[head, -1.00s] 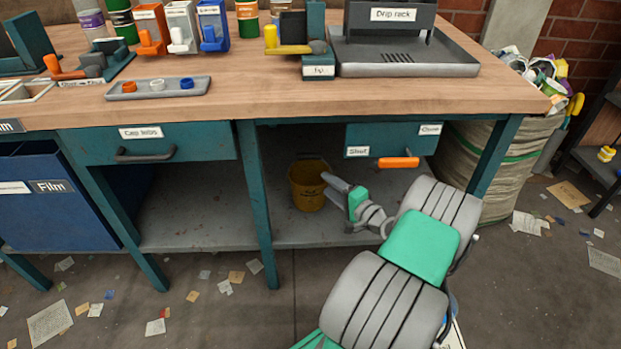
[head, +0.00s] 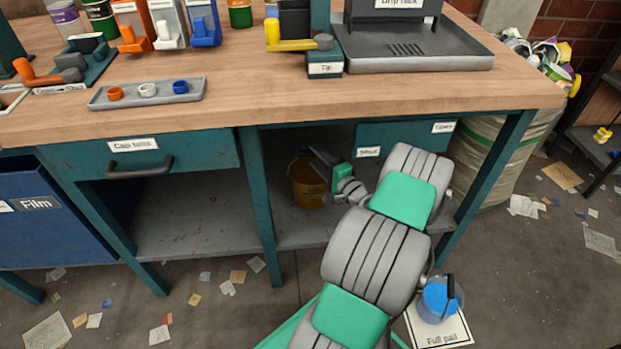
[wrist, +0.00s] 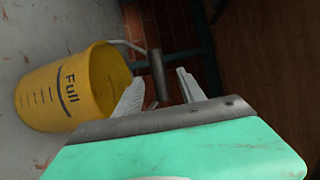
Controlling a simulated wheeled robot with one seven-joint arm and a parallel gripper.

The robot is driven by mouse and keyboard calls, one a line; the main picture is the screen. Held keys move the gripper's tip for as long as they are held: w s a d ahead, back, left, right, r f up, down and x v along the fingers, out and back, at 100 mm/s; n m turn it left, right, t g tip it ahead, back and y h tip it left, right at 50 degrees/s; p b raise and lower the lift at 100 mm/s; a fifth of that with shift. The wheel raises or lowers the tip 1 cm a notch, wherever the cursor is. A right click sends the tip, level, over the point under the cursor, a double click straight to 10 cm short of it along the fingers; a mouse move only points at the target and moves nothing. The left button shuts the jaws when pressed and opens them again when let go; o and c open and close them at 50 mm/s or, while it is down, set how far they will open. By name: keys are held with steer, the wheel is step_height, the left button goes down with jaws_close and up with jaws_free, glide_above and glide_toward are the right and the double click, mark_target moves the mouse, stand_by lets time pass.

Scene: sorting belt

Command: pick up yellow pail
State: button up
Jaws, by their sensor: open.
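The yellow pail (head: 308,187) stands on the lower shelf under the workbench, in the bay at the right. In the wrist view the yellow pail (wrist: 70,90) is at the left, with "Full" and level marks on its side. A thin wire handle with a dark grip (wrist: 159,75) reaches from its rim. My gripper (head: 325,160) is at the pail's upper right in the head view. In the wrist view my gripper (wrist: 158,92) is open, with the dark grip seen between or just beyond the fingers. I cannot tell whether they touch it.
The bench top is above the pail, and a teal drawer (head: 400,138) hangs at the right over my arm. A teal leg (head: 260,205) stands left of the pail. A pail with blue contents (head: 440,300) stands on a "Full pail" mat (head: 455,331) on the floor.

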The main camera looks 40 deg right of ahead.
mark_target(313, 155)
steer(key=w, duration=0.3)
steer(key=shift+w+d+f+b, duration=0.1)
steer(key=shift+w+b, duration=0.1)
steer(key=shift+b, duration=0.15)
jaws_close()
stand_by(0.9)
